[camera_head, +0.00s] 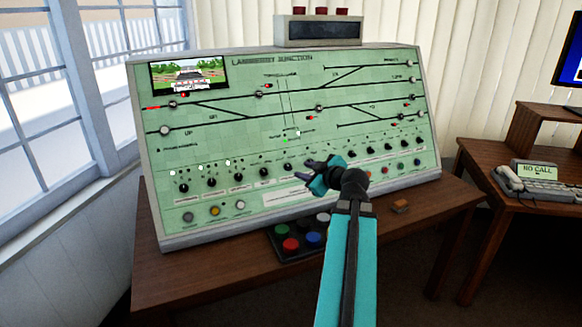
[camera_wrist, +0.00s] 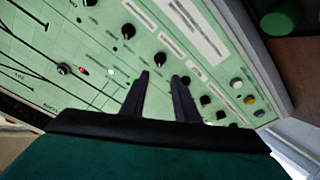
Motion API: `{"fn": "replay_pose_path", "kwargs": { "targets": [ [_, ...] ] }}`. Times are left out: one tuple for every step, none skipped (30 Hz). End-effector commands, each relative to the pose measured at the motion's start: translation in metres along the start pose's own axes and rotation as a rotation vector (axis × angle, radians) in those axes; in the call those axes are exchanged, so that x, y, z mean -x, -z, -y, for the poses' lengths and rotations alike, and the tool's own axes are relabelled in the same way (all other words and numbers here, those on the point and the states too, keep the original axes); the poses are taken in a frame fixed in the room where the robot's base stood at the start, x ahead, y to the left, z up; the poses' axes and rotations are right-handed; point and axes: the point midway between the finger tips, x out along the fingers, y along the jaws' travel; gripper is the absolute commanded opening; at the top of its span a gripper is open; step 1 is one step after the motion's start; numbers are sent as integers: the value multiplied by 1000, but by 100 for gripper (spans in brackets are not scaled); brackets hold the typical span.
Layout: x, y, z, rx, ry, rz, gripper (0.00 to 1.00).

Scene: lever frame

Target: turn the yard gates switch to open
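The green control panel (camera_head: 230,130) stands on a desk, with a row of small black rotary switches across its lower part. Their labels are too small to read, so I cannot tell which is the yard gates switch. Black switches show at the row's left end (camera_head: 183,188) and right of my gripper (camera_head: 370,151). My gripper (camera_head: 304,170) is in front of the middle of the row and hides part of it. In the wrist view its two dark fingers (camera_wrist: 160,78) are apart with nothing between them. A black switch (camera_wrist: 129,62) shows left of the fingers, another (camera_wrist: 186,80) beside the right fingertip.
A box of coloured buttons (camera_head: 290,244) sits on the desk below the panel. A window (camera_head: 60,110) is at the left, and a second desk with a phone (camera_head: 540,180) at the right.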

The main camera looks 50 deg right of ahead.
Motion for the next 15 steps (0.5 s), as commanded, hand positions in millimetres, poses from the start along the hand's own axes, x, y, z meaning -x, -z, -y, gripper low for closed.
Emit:
{"fn": "replay_pose_path", "kwargs": {
  "targets": [
    [-8, 0, -2, 0, 2, 0, 28],
    [-12, 0, -2, -1, 1, 0, 28],
    [-17, 0, -2, 0, 1, 0, 28],
    [-21, 1, -2, 0, 2, 0, 28],
    [-25, 1, -1, 0, 2, 0, 28],
    [-30, 1, -1, 0, 2, 0, 28],
    [-34, 1, -2, 0, 1, 0, 28],
    [-38, 1, -2, -1, 2, 0, 28],
    [-42, 1, -1, -1, 2, 0, 28],
    [-46, 1, -1, -1, 2, 0, 28],
    [-50, 1, -1, -1, 2, 0, 28],
    [-55, 1, -1, -1, 1, 0, 28],
    [-58, 1, -1, -1, 2, -1, 28],
    [-62, 1, -1, -1, 2, -1, 28],
    [-67, 1, -1, -1, 2, 0, 28]
  ]
}}
